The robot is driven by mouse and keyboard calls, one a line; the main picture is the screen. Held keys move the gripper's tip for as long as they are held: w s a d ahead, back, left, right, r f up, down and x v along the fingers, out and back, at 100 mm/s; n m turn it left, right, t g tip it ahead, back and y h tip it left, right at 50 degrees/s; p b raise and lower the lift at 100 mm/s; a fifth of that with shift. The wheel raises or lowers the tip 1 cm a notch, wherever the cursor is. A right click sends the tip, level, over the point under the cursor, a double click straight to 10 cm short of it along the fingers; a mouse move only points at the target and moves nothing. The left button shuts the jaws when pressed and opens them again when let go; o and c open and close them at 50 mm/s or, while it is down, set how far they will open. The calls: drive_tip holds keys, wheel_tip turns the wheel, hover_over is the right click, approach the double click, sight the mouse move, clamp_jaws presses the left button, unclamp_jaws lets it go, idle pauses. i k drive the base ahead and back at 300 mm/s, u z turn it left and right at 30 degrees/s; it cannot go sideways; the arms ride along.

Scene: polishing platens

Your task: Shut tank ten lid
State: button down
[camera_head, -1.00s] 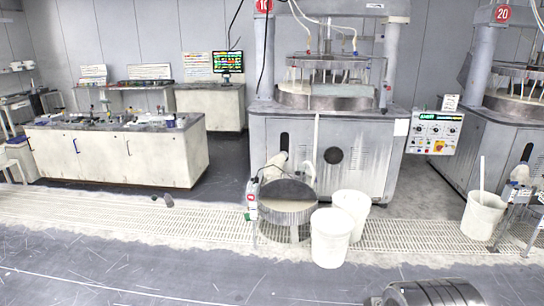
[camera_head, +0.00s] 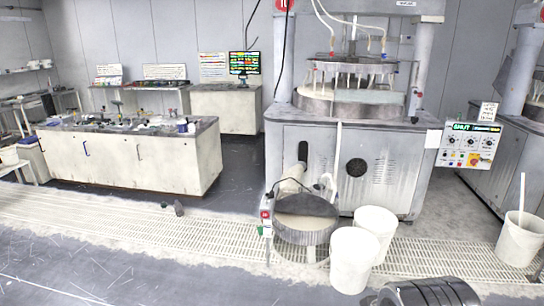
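A round grey tank (camera_head: 306,238) stands on the floor grating in front of the large machine (camera_head: 345,165) with a partly cut-off red number sign (camera_head: 283,4). Its top surface (camera_head: 306,205) shows a dark half at the back and a paler half at the front. I cannot tell for sure how the lid lies. Hoses and a pale fitting rise behind the tank. A dark rounded part of mine shows at the bottom right edge, well apart from the tank. My gripper's fingers are not in view.
Two white buckets (camera_head: 352,262) (camera_head: 375,228) stand close to the tank's right. A post with a small red and green box (camera_head: 266,221) is at its left. Another bucket (camera_head: 521,238) is far right. A small dark object (camera_head: 179,208) lies on the left floor. The front-left floor is clear.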

sight(300, 203)
drive_tip(key=u, duration=0.15)
drive_tip(key=i, duration=3.75)
drive_tip(key=z, duration=0.05)
